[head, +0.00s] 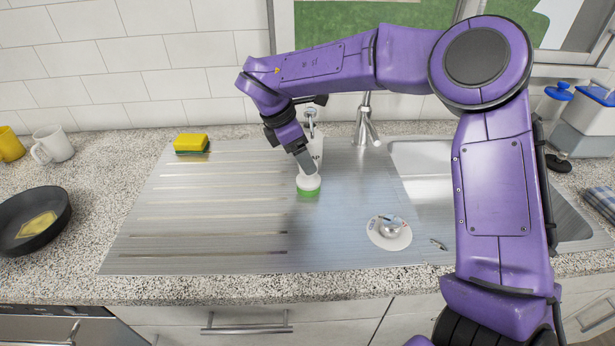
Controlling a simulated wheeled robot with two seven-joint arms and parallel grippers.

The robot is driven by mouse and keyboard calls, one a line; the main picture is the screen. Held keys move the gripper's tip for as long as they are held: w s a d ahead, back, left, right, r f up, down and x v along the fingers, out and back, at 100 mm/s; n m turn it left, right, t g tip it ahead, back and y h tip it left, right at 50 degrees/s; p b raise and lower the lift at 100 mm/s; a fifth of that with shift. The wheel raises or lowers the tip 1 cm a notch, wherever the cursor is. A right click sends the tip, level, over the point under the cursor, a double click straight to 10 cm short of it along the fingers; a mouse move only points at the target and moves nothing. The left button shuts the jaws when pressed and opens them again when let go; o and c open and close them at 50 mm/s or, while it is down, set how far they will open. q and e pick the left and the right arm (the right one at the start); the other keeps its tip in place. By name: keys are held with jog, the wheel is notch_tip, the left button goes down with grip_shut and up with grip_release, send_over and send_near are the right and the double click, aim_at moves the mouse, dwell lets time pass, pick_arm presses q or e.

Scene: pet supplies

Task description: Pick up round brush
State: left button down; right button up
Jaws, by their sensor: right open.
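The round brush (308,184), white on top with green bristles below, stands on the metal drainboard (215,210) of the sink, near its middle. My right gripper (307,166) points down at the brush from above, with its fingers at the brush's white upper part. The gripper is open. A finger covers part of the brush, and I cannot tell whether it touches. My left gripper is out of view.
A yellow and green sponge (191,143) lies at the back left of the drainboard. The faucet (365,122) stands behind, and the sink basin (420,165) is to the right. A white round dish (376,237) sits front right. A dark pan (30,218) and a white mug (54,145) are at left.

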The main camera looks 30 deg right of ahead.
jog(key=x, duration=0.4)
jog(key=shift+p, duration=0.3)
jog(key=shift+a+r, duration=0.1)
jog(key=c, duration=1.1)
jog(key=shift+r+b, duration=0.45)
jog(key=shift+r, duration=0.2)
jog(key=s+a+r+b, duration=0.1)
jog(key=s+a+r, duration=0.1)
jog(key=a+r, duration=0.2)
jog(key=s+a+r+b, duration=0.2)
jog(key=s+a+r, duration=0.1)
jog(key=r, duration=0.1)
jog(key=s+a+r+b, duration=0.1)
jog(key=s+a+r, duration=0.1)
jog(key=a+r, duration=0.1)
jog(key=shift+s+a+r, duration=0.15)
jog(key=shift+a+r, duration=0.05)
jog(key=shift+a, duration=0.25)
jog(key=shift+s+a+r, duration=0.2)
jog(key=shift+a, duration=0.2)
